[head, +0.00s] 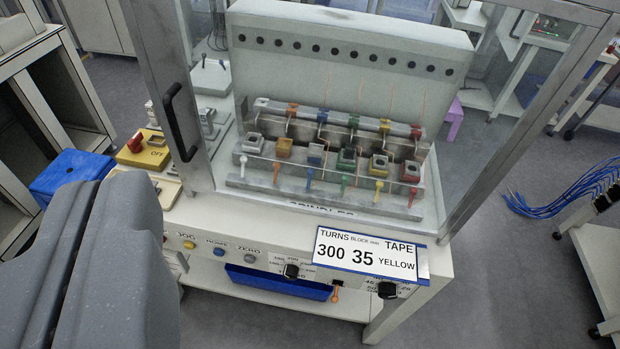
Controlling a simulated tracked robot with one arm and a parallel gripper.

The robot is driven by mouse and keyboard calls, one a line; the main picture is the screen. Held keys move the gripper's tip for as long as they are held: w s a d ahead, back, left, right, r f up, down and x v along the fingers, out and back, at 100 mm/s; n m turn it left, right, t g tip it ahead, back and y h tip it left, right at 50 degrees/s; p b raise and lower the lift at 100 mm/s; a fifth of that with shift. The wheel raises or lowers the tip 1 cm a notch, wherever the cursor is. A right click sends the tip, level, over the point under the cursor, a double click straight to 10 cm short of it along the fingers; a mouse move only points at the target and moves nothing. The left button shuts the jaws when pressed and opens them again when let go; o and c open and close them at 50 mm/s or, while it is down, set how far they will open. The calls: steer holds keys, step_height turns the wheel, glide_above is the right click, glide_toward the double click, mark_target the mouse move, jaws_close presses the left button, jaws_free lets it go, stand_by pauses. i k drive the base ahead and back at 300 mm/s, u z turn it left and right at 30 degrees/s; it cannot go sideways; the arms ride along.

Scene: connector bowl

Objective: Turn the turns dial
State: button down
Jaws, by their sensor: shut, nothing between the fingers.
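A winding machine has a white front panel (215,238) with two black dials. The left dial (291,271) has small lettering around it, too small to read surely and partly covered by the sign; it appears to be the turns dial. The right dial (387,290) has numbers beside it that look like block sizes. The sign (371,257) reads turns 300, block 35 mm, tape yellow. My gripper (112,190) is the large grey shape at the lower left, shut and empty. It is left of the panel and apart from both dials.
Jog, home and zero buttons (220,251) line the panel's left. An orange-tipped toggle (336,292) sits between the dials, by a blue tray (278,282). A framed guard with a black handle (180,122) stands above. A yellow stop box (145,149) and blue stool (72,176) are left.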

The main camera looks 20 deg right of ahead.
mark_target(291, 273)
steer(key=u, duration=1.35)
steer(key=k, duration=1.25)
steer(key=z, duration=1.2)
steer(key=i, duration=1)
steer(key=u, duration=0.05)
